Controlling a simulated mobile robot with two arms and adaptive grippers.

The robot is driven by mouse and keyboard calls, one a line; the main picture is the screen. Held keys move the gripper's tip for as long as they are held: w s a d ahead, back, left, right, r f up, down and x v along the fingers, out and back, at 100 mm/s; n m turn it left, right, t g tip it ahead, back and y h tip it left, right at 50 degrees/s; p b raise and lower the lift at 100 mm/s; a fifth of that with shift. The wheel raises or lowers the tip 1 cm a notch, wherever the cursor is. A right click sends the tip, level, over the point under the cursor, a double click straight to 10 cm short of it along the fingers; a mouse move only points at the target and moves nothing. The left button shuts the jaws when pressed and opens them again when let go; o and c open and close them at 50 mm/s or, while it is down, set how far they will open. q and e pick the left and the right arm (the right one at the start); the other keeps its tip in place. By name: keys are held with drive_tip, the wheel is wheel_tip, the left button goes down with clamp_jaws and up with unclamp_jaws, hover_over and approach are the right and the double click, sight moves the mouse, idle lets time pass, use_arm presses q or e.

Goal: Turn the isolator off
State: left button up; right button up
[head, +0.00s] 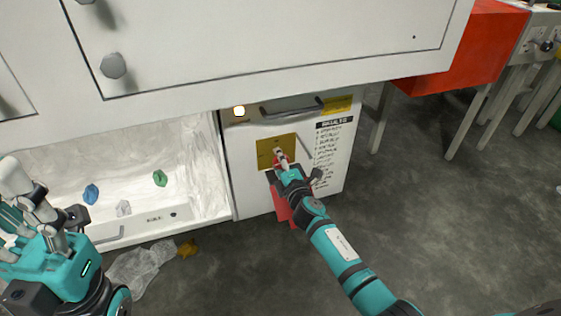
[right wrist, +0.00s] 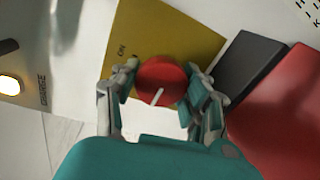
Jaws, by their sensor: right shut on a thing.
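The isolator is a red knob (right wrist: 162,82) with a white pointer mark, on a yellow plate (right wrist: 195,38) with an "ON" label to the knob's upper left in the right wrist view. The mark slants toward the lower left there. The plate (head: 265,146) also shows on the white cabinet's front in the head view. My right gripper (right wrist: 163,88) is shut on the knob, with a finger at each side of it. In the head view the right gripper (head: 281,160) covers most of the knob. My left gripper (head: 28,205) is at the far left, away from the cabinet; its jaw state is unclear.
A lit lamp (head: 239,111) and a dark handle (head: 292,108) are above the plate. A red piece (head: 282,204) hangs below it. An open white compartment (head: 60,172) with small crumpled pieces is left.

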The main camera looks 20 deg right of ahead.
drive_tip(key=shift+a+f, duration=0.1)
idle(0.4)
drive_tip(key=o, duration=1.2)
drive_tip(key=s, duration=0.8)
drive_tip(key=s+r, duration=0.1)
drive_tip(key=s, duration=0.3)
drive_tip(key=shift+d, duration=0.25)
